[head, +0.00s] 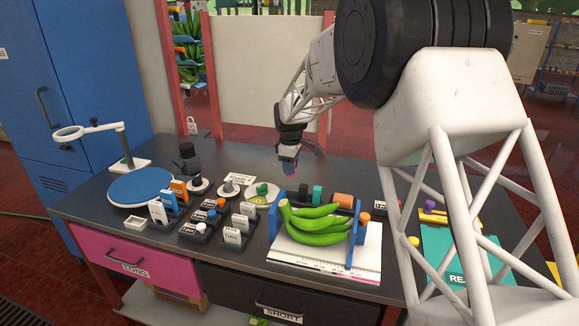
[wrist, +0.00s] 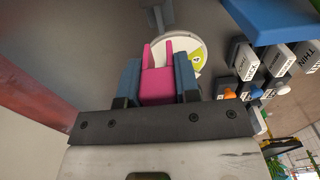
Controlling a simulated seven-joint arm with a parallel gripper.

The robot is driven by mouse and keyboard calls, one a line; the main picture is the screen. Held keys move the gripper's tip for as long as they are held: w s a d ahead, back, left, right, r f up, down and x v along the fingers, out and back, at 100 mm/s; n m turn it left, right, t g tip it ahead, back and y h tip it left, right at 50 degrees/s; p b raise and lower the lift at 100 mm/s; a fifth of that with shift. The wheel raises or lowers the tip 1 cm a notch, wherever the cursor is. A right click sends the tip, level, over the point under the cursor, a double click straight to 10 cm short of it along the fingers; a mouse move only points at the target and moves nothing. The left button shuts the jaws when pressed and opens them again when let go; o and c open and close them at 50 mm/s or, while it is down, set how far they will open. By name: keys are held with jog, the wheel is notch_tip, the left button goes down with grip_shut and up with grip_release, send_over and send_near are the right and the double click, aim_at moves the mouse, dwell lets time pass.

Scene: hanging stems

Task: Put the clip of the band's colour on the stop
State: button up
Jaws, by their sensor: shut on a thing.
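My gripper (head: 288,152) is above the back middle of the table, pointing down. In the wrist view its two blue-grey fingers (wrist: 158,82) are shut on a pink clip (wrist: 158,88) with two upright prongs. The pink clip also shows as a small tip under the gripper in the head view (head: 291,171). A bunch of green bananas (head: 318,225) lies between the blue end plates of a measuring rack (head: 357,238). Black, green and orange blocks (head: 343,200) stand behind the bananas. I cannot tell which part is the stop or see the band's colour.
A round dial (head: 259,198) with a green piece lies left of the rack; it shows in the wrist view too (wrist: 201,55). Labelled card holders (head: 202,222), a blue turntable (head: 142,188) and a magnifier stand (head: 126,150) fill the left. A teal board (head: 448,250) lies right.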

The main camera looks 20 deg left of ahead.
jog(key=s+d+r+m, duration=0.3)
jog(key=d+m, duration=0.6)
jog(key=d, duration=0.3)
notch_tip(320, 180, up, 2)
jog(key=m, duration=0.9)
send_over(358, 203)
jog(key=shift+r, duration=0.1)
jog(key=shift+f, duration=2.25)
jog(key=shift+f, duration=2.15)
jog(key=o, duration=1)
jog(key=shift+c, duration=0.2)
jog(key=shift+r, duration=3.9)
